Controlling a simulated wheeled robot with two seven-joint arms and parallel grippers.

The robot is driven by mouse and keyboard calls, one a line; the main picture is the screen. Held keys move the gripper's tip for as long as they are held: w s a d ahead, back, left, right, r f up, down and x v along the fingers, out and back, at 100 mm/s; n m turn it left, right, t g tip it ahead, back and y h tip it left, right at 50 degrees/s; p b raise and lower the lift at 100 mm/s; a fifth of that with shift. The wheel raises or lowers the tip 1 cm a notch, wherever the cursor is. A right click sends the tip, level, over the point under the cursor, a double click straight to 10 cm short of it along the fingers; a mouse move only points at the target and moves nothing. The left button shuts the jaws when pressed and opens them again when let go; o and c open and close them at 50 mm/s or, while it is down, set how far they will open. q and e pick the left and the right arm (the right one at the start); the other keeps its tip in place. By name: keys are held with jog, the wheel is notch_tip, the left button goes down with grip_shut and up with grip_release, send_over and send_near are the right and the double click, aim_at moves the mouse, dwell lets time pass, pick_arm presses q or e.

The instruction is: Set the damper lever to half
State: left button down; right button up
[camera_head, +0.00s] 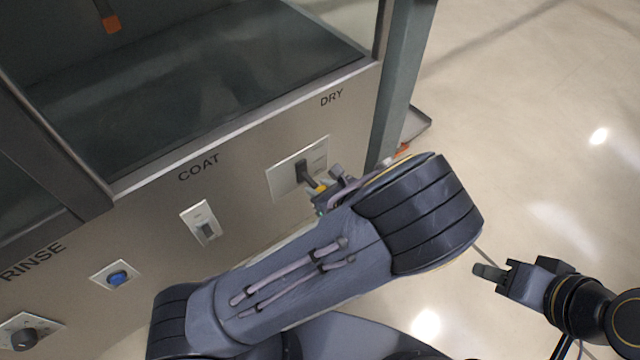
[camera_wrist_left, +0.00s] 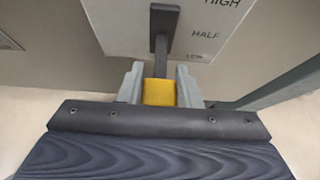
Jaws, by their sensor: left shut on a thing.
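The damper lever (camera_head: 303,172) is a dark arm with a yellow grip, on a pale plate (camera_head: 284,181) below the DRY label. In the left wrist view the lever (camera_wrist_left: 164,38) hangs down from the plate (camera_wrist_left: 110,25), its yellow grip (camera_wrist_left: 159,92) between the fingers of my left gripper (camera_wrist_left: 160,80). The plate reads HIGH, HALF and a lowest, partly legible word, top to bottom; the grip is near or below the lowest. My left gripper (camera_head: 322,198) is shut on the grip. My right gripper (camera_head: 490,272) hangs away from the panel over the floor; its finger gap is unclear.
Left along the panel are a COAT switch (camera_head: 202,223), a blue button (camera_head: 118,278) and a dark knob (camera_head: 24,338). A grey post (camera_head: 400,80) stands at the cabinet's right edge. Open floor (camera_head: 540,120) lies to the right.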

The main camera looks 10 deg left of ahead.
dwell(0.3)
pick_arm(q)
jog(key=c, duration=1)
grip_release()
jog(key=shift+c, duration=0.2)
jog(key=p+v, duration=0.1)
jog(key=v, duration=0.7)
jog(key=shift+p, duration=0.4)
jog(key=shift+a, duration=0.1)
